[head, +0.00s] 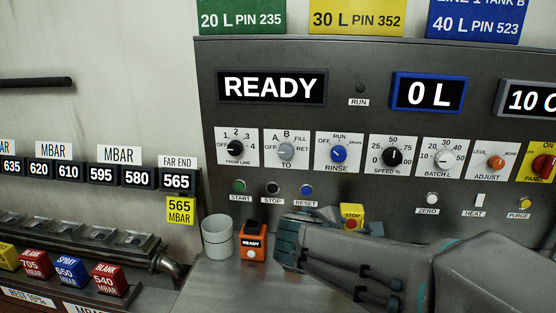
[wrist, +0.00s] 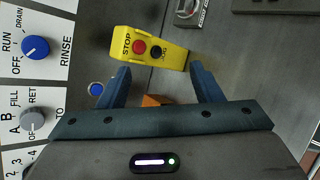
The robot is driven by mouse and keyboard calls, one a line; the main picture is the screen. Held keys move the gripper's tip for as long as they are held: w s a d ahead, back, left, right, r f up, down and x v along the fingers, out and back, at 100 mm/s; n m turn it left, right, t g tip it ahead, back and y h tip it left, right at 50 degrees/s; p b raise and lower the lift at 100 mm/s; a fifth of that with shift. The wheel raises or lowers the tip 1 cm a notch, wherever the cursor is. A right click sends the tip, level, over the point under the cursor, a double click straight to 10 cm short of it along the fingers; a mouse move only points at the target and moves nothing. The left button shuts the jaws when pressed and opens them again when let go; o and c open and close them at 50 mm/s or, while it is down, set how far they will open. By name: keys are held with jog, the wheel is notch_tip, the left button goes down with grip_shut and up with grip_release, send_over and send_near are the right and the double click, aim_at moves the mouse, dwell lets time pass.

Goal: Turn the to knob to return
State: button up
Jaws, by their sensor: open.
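The TO knob (head: 286,151) is a grey round knob on a white plate marked OFF, A, B, FILL and RET, second from the left in the panel's knob row. It also shows in the wrist view (wrist: 32,120) at the left edge. I cannot tell surely which mark it points at. My gripper (head: 288,240) is low over the counter, below and apart from the knob. In the wrist view my gripper (wrist: 162,78) has its two blue-grey fingers spread with nothing held. A yellow STOP box lies ahead of the fingertips.
The yellow STOP box (head: 352,213) stands behind my arm. An orange READY box (head: 253,243) and a grey cup (head: 217,238) stand left of my gripper. The RINSE knob (head: 338,154) and FROM LINE knob (head: 236,149) flank the TO knob. Buttons (head: 272,188) sit below.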

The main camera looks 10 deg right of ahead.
jog(key=w+a+r+n+t+b, duration=0.1)
jog(key=w+a+r+n+t, duration=0.4)
jog(key=w+n, duration=0.3)
jog(key=n+t+y, duration=0.3)
jog(key=n+t, duration=0.2)
jog(key=n, duration=0.3)
send_near(285, 153)
jog(key=p+x, duration=0.1)
jog(key=x, duration=0.7)
jog(key=shift+w+d, duration=0.1)
jog(key=shift+w, duration=0.25)
jog(key=c, duration=1)
